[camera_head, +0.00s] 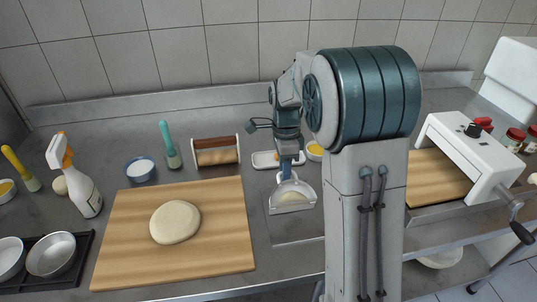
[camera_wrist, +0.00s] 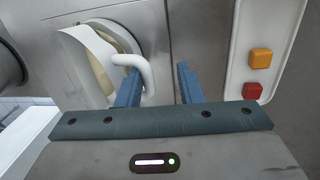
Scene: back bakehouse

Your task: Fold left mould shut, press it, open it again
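The white mould (camera_head: 292,208) lies on the steel counter right of the wooden board, with pale dough showing in it. In the wrist view the mould (camera_wrist: 82,62) has one half tilted up from the other, with dough between them, so it looks partly folded. Its white loop handle (camera_wrist: 150,75) is beside my left finger, which overlaps part of it. My gripper (camera_wrist: 158,75) is open, its blue fingers apart; I cannot tell whether a finger touches the handle. In the head view my gripper (camera_head: 286,172) is right above the mould. No second mould shows; my arm hides part of the counter.
A white tray (camera_head: 262,161) with small coloured pieces lies behind the mould; it also shows in the wrist view (camera_wrist: 240,45). A yellow-filled bowl (camera_head: 315,151) stands close by. A dough round (camera_head: 175,222) rests on the wooden board (camera_head: 220,255). A roller machine (camera_head: 480,155) stands right.

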